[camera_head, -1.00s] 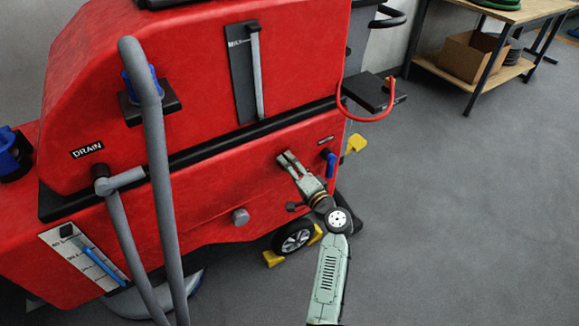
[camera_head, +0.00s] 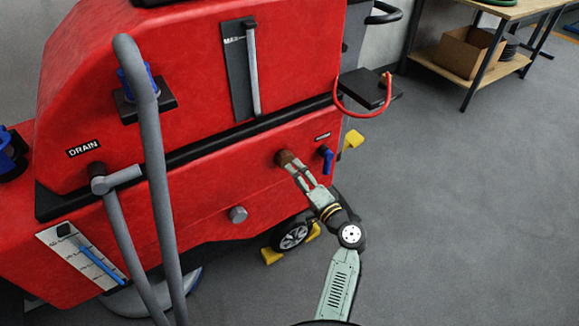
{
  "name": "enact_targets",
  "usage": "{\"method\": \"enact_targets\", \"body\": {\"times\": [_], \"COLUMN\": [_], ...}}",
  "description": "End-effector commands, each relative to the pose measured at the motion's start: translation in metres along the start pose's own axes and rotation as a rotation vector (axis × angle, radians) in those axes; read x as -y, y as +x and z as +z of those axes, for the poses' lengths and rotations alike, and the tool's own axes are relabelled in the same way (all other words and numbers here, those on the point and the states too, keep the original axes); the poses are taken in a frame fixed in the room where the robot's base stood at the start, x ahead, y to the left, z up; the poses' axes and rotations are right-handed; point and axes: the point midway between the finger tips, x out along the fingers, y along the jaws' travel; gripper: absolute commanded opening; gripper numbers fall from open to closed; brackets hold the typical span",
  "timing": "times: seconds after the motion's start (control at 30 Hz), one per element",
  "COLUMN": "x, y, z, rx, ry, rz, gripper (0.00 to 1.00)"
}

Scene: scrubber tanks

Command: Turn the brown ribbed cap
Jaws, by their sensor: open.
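The brown ribbed cap (camera_head: 284,157) sits on the lower red side panel of the scrubber, left of a blue valve handle (camera_head: 327,158). My gripper (camera_head: 294,169) points up and to the left at the cap, with its fingertips close to the cap's lower right side. The fingers are open with a gap between them. I cannot tell from this view whether they touch the cap.
A grey knob (camera_head: 238,214) sticks out of the panel at lower left of the cap. Grey hoses (camera_head: 158,170) stand at the left. A red hook-shaped tube (camera_head: 362,114) hangs at upper right. The floor (camera_head: 480,220) at right is clear.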

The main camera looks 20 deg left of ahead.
Motion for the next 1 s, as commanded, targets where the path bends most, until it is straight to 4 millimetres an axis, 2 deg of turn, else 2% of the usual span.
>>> {"method": "enact_targets", "body": {"times": [0.1, 0.33, 0.5, 1.0], "x": [0.0, 0.0, 0.0, 0.002], "y": [-0.026, -0.054, -0.059, -0.058], "z": [0.0, 0.0, 0.0, -0.001], "rx": [-0.003, -0.002, 0.0, 0.0], "ry": [0.0, 0.0, 0.0, -0.011], "rz": [0.001, 0.0, 0.0, 0.004], "gripper": [0.65, 0.65, 0.65, 0.65]}}
